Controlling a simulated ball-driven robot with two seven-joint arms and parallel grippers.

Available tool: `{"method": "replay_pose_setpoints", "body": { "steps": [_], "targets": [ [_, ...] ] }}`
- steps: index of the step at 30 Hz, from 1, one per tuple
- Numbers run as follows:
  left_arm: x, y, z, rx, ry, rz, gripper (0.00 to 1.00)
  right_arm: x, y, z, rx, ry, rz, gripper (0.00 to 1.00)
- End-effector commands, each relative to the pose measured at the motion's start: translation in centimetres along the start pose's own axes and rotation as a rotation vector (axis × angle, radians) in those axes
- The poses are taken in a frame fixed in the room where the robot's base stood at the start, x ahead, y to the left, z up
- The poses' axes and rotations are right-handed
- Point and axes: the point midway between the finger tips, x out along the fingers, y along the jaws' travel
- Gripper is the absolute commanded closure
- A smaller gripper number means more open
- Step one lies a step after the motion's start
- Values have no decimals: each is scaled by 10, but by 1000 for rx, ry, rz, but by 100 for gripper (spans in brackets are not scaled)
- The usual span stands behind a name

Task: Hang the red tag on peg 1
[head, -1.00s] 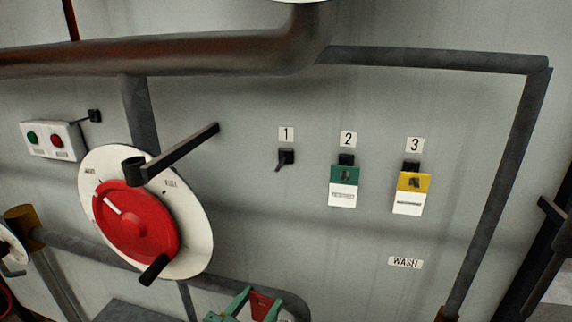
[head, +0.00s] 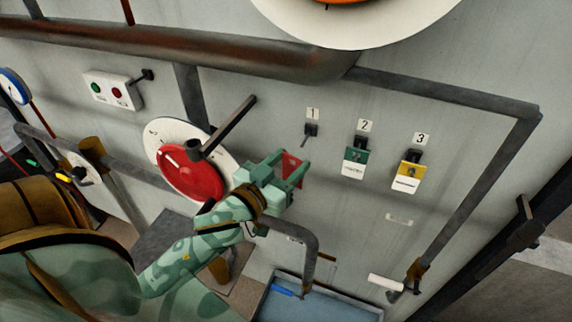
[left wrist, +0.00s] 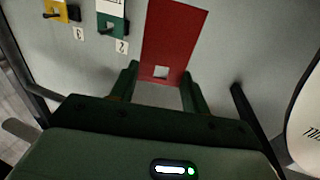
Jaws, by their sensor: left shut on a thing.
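My left gripper (head: 287,172) is shut on the red tag (head: 292,168), below peg 1 and apart from it. In the left wrist view the red tag (left wrist: 174,38) stands out between the two fingers (left wrist: 160,92), with its square hole near the fingers. Peg 1 (head: 310,130) is a small black empty peg under the label "1" (head: 312,114) on the grey wall. Peg 1 does not show in the left wrist view. My right gripper is not in view.
A green tag (head: 356,157) hangs on peg 2 and a yellow tag (head: 409,177) on peg 3, right of peg 1. A red wheel (head: 190,174) with a dark lever (head: 230,124) stands left of my gripper. A pipe (head: 440,92) runs above the pegs.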

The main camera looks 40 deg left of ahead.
Motion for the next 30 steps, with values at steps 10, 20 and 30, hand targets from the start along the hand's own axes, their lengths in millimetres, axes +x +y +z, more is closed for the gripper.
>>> {"method": "replay_pose_setpoints", "body": {
  "steps": [10, 20, 30],
  "targets": [
    [25, -6, 2, 2, 2, 1, 76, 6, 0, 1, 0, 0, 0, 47],
    [47, -13, 4, 2, 2, 0, 76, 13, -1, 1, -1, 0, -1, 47],
    [70, -19, 4, 0, 0, -1, 76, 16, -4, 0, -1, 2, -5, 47]
  ]
}}
